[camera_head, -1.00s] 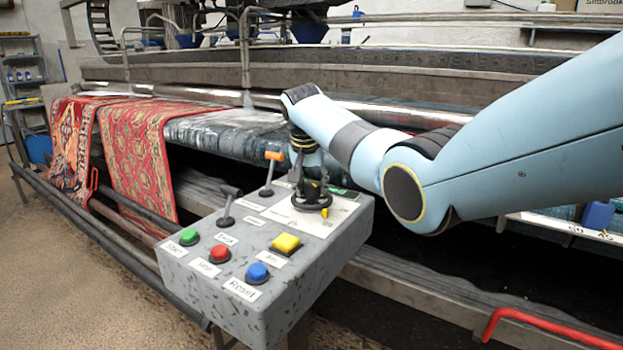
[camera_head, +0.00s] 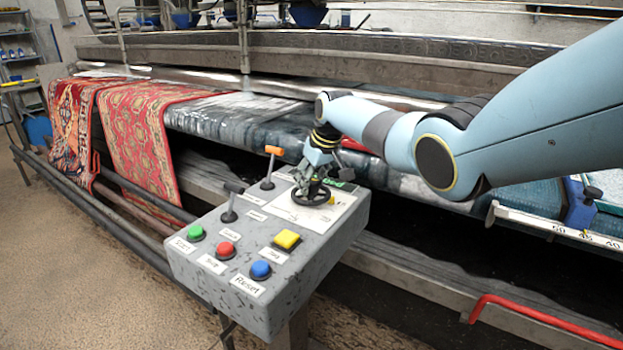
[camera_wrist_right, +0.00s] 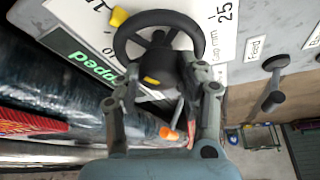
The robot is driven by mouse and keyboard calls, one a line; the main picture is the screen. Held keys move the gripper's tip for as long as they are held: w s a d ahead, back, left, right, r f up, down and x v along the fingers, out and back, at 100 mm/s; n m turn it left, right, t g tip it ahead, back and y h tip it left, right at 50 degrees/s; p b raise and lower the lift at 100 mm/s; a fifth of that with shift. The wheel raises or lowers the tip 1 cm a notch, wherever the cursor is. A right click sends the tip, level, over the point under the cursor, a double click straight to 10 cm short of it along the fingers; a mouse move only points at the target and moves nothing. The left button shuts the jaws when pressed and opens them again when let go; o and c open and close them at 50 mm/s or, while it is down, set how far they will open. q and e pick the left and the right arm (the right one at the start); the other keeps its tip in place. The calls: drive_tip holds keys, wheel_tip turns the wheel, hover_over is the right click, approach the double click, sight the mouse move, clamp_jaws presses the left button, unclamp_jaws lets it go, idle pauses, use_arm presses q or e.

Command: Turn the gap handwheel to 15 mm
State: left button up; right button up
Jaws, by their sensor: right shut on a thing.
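The gap handwheel (camera_head: 310,194) is a black spoked wheel with a yellow pointer (camera_head: 331,200) on the grey control box (camera_head: 330,250). My right gripper (camera_head: 312,178) reaches down onto it from above and is shut on its hub. In the right wrist view the two fingers (camera_wrist_right: 167,78) straddle the dark hub, and the wheel's rim (camera_wrist_right: 190,20) shows beyond them. The yellow pointer (camera_wrist_right: 118,17) lies close to a scale figure starting with 1, cut off by the picture edge. "10", "25" and "Gap mm" are also printed. My left gripper is not in view.
Green, red, blue and yellow (camera_head: 287,239) buttons sit nearer. Red patterned rugs (camera_head: 140,140) hang at the left. A red rail (camera_head: 530,318) lies at the lower right.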

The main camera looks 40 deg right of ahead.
drive_tip(key=shift+n, duration=0.5)
drive_tip(key=shift+y, duration=0.3)
drive_tip(key=o, duration=1.1)
drive_tip(key=shift+o, duration=0.2)
drive_tip(key=v, duration=1.2)
drive_tip(key=shift+w, duration=0.1)
